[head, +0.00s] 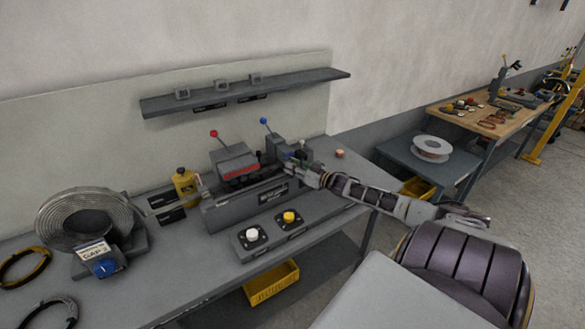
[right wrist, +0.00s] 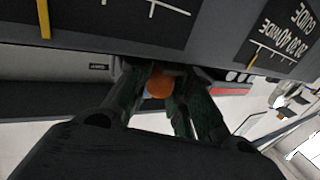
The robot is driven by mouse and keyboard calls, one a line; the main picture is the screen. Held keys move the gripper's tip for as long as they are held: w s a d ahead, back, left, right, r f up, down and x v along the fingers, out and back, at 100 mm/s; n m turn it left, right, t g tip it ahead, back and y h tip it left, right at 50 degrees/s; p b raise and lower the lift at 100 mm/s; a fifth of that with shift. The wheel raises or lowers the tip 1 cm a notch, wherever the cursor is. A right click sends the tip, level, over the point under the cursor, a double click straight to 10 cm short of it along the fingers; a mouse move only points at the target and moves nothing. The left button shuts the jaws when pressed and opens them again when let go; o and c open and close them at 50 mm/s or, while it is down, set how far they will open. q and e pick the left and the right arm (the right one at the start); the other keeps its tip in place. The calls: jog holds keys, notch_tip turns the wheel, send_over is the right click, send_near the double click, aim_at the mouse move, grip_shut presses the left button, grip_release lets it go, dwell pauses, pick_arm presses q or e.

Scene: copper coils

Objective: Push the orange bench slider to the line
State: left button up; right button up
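In the right wrist view an orange round knob (right wrist: 159,85) shows between the fingers of my right gripper (right wrist: 160,80), below the dark edge of the guide. I take it as part of the orange slider; the rest of it is hidden. The two dark fingers stand apart on either side of it, and I cannot tell whether they press on it. In the head view my right gripper (head: 299,164) is at the right end of the bench machine (head: 262,199) and covers the slider. A yellow line (right wrist: 254,58) marks the guide's scale. My left gripper is out of view.
Two levers, red-topped (head: 213,134) and blue-topped (head: 264,121), rise from the machine. A yellow bottle (head: 185,185) stands to its left. White (head: 251,234) and yellow (head: 289,217) buttons are in front. A coil (head: 60,220) stands at left. A shelf (head: 300,87) hangs above.

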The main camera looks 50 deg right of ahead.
jog(key=shift+o, duration=0.8)
jog(key=shift+r, duration=0.1)
jog(key=shift+r, duration=4.9)
jog(key=shift+s, duration=0.1)
